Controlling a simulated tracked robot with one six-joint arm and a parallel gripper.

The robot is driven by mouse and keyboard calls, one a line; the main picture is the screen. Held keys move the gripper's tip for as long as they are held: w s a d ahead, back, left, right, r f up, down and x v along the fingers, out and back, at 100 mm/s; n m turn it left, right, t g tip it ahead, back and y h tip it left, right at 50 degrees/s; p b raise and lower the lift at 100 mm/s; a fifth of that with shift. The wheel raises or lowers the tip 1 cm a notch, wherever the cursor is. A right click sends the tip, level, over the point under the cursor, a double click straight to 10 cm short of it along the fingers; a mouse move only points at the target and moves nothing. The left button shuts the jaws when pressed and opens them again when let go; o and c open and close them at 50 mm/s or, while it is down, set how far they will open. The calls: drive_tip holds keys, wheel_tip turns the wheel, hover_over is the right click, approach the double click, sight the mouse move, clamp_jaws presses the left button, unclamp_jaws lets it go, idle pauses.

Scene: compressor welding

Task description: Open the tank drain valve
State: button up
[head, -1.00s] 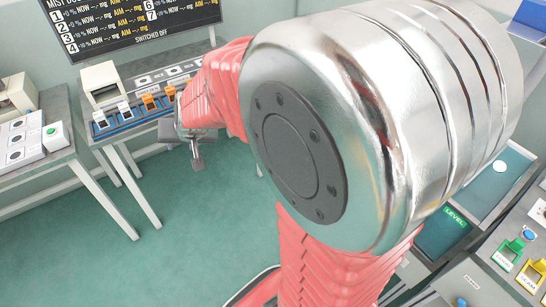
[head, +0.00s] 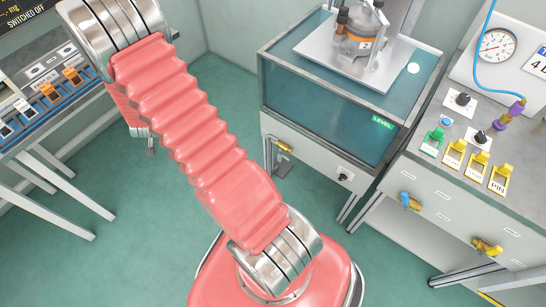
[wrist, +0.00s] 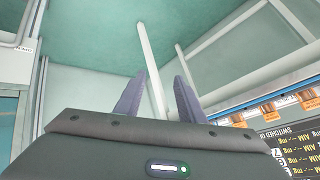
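A water tank (head: 330,105) with a green LEVEL label stands at the upper middle of the head view. Below its front left is a small tap-like valve with a yellow handle (head: 284,146), apparently the tank drain valve. Its handle position is too small to tell. My arm reaches to the upper left, well away from this valve, and my gripper is mostly hidden there behind the arm. In the wrist view, my gripper's two purple fingers (wrist: 158,92) stand apart with nothing between them. The valve cannot be made out in the wrist view.
A bench (head: 450,170) at right carries a gauge, knobs and coloured switches, with a blue-handled valve (head: 410,201) and a yellow-handled valve (head: 487,246) on its front. A metal fixture (head: 358,45) sits over the tank. A rack table (head: 40,130) is at left. Floor before the tank is clear.

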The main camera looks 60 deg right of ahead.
drive_tip(key=s+d+f+m+g+h, duration=0.1)
drive_tip(key=s+d+f, duration=0.15)
drive_tip(key=f, duration=0.25)
drive_tip(key=s+d+f+m+g+h, duration=0.1)
drive_tip(key=s+d+f, duration=0.1)
drive_tip(key=d+f, duration=0.25)
drive_tip(key=m+g+h, duration=0.4)
drive_tip(key=g+h, duration=0.2)
drive_tip(key=g, duration=0.1)
approach(279, 157)
drive_tip(key=a, duration=0.3)
drive_tip(key=shift+w+d+r, duration=0.15)
drive_tip(key=shift+w+r, duration=0.1)
drive_tip(key=shift+r, duration=0.1)
drive_tip(key=shift+d, duration=0.15)
drive_tip(key=x, duration=1.3)
drive_tip(key=shift+d+f, duration=0.1)
drive_tip(key=shift+d, duration=0.15)
clamp_jaws()
